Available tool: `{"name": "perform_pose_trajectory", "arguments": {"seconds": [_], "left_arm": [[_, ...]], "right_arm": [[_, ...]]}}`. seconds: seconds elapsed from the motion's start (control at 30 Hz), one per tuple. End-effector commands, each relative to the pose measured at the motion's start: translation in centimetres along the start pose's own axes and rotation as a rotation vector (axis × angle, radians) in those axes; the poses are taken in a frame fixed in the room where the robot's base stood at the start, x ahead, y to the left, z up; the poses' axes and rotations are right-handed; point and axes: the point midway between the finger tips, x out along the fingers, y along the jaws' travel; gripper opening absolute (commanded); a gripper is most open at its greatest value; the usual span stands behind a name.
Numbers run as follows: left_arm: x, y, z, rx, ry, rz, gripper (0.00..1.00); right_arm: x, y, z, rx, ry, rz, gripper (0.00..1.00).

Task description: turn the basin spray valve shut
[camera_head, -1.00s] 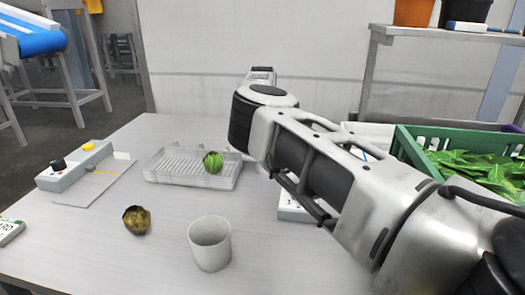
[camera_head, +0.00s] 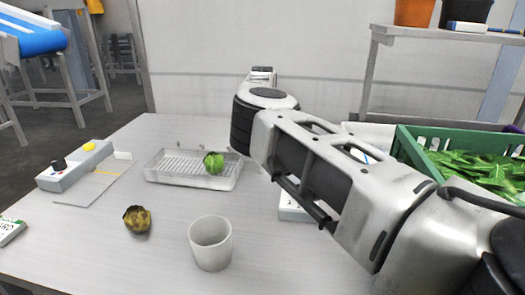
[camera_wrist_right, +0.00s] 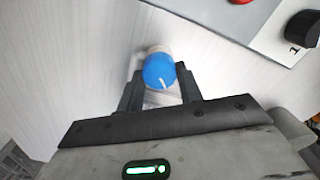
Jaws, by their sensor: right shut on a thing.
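A round blue knob (camera_wrist_right: 159,71) with a white pointer line, apparently the spray valve, sits on a pale stem in the right wrist view. My right gripper (camera_wrist_right: 160,88) has its dark fingers on either side of the knob and is shut on it. The line points towards the gripper, slightly right of straight. In the head view my right arm reaches in from the right, and its own bulk hides the gripper and the knob. My left gripper is in neither view.
A clear shallow tray (camera_head: 165,177) holds a green vegetable (camera_head: 214,163). A brownish vegetable (camera_head: 137,219) and a white cup (camera_head: 210,243) stand in front. A control box (camera_head: 75,166) is at left, a green crate of leaves (camera_head: 411,148) at right. A black knob (camera_wrist_right: 300,29) shows near the valve.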

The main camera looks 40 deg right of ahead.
Motion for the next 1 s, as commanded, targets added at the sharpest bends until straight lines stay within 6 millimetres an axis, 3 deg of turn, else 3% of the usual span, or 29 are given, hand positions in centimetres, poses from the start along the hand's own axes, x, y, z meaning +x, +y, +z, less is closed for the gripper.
{"name": "perform_pose_trajectory", "arguments": {"seconds": [0.1,0.13,0.2,0.47,0.63,1.0], "left_arm": [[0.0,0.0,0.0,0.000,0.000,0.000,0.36],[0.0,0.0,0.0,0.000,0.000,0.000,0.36],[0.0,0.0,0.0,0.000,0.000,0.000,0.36],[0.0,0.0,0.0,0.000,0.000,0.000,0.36],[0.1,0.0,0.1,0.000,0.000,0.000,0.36],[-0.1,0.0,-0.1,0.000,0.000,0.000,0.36]], "right_arm": [[-0.2,0.1,0.1,0.003,-0.001,0.004,0.13],[-0.2,0.1,0.1,0.003,-0.001,0.004,0.44],[-0.1,0.1,0.1,0.003,-0.001,0.004,0.57],[-0.1,0.0,0.0,0.001,0.000,0.002,0.57],[-1.4,0.1,0.0,0.000,0.001,0.005,0.57],[-10.1,0.1,0.1,0.000,0.001,0.006,0.57]]}}
